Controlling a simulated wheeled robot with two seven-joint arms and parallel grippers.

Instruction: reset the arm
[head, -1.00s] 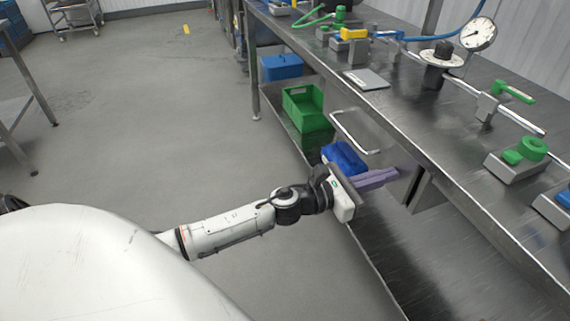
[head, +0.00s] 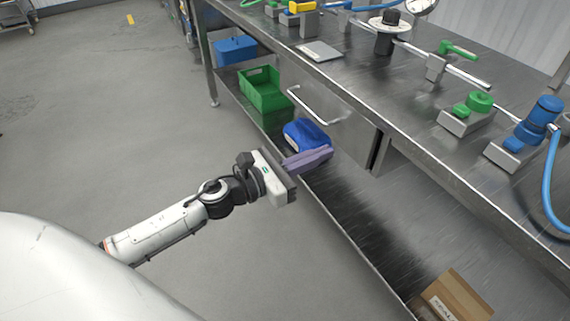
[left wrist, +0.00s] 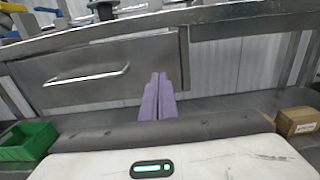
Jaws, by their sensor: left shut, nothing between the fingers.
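My left gripper (head: 308,160) reaches in from the left in the head view, with its purple fingers at the front edge of the metal workbench (head: 340,84), below the tabletop and near the lower shelf. The fingers are together with nothing between them. They also show in the left wrist view (left wrist: 158,97), pointing toward the drawer front (left wrist: 100,72). A blue container (head: 306,136) on the lower shelf lies just behind the fingers; whether they touch it I cannot tell. My right gripper is not in view.
A green crate (head: 262,92) and a blue box (head: 236,49) stand on the lower shelf farther back. A cardboard box (head: 452,298) lies on the shelf at the front right. Valves and fittings, such as a blue one (head: 535,122), stand on the tabletop.

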